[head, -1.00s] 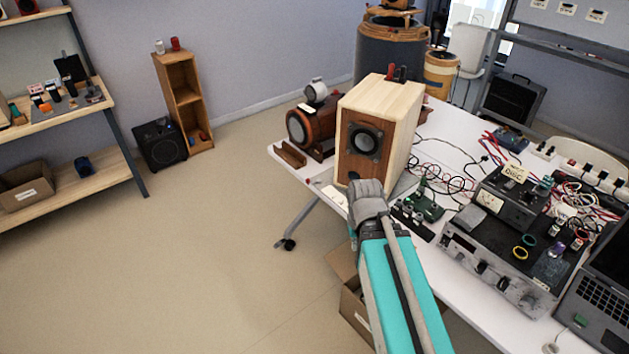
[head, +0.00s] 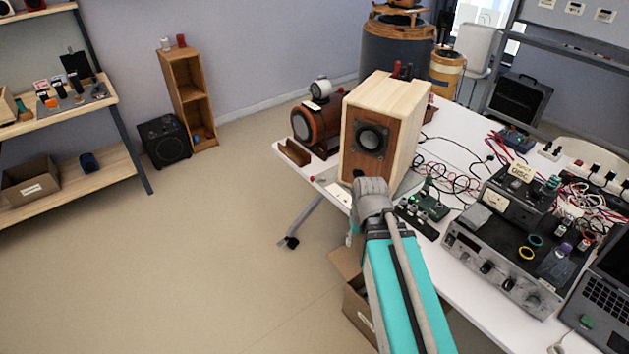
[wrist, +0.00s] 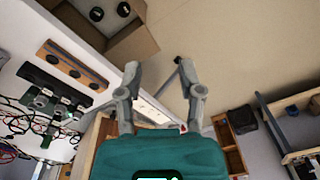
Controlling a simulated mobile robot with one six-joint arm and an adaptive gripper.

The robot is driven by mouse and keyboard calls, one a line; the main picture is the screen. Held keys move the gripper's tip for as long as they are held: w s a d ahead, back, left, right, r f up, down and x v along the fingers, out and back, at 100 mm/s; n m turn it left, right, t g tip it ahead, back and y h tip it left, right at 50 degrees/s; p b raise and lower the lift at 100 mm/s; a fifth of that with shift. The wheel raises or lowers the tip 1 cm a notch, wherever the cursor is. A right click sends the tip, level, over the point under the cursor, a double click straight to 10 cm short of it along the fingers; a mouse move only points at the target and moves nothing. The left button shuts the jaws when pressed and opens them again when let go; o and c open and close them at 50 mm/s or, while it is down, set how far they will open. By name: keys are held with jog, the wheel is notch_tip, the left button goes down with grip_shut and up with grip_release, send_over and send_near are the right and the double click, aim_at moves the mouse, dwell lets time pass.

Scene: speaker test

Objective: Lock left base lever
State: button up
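A wooden speaker box (head: 383,110) with a dark round driver stands upright on the white table (head: 462,140). At its left base, by the table edge, is a small red-tipped part (head: 312,178), possibly the left base lever; its position is too small to tell. A small red part also shows in the wrist view (wrist: 183,127), just beyond my gripper's teal body. My gripper (wrist: 158,70) has its two grey fingers apart with nothing between them. In the head view my arm hides the gripper, in front of the speaker's lower front.
Wires and a green circuit board (head: 432,205) lie right of the speaker. An amplifier (head: 500,262) and laptop (head: 602,300) stand further right. A brown motor-like unit (head: 316,125) sits left of the speaker. A cardboard box (head: 357,305) is under the table.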

jog(key=w+a+f+n+t+y+b, duration=0.25)
jog(key=w+f+b, duration=0.3)
jog(key=w, duration=0.35)
jog(key=n+t+y+b, duration=0.35)
jog(key=t+b, duration=0.55)
jog(key=b, duration=0.4)
send_near(312, 177)
jog(key=d+v, duration=0.1)
jog(key=v, duration=0.2)
jog(key=shift+s+g, duration=0.1)
jog(key=shift+g, duration=0.15)
jog(key=b+x, duration=0.5)
jog(key=x, duration=0.9)
jog(key=shift+s+a+r, duration=0.1)
jog(key=shift+a, duration=0.05)
grip_shut()
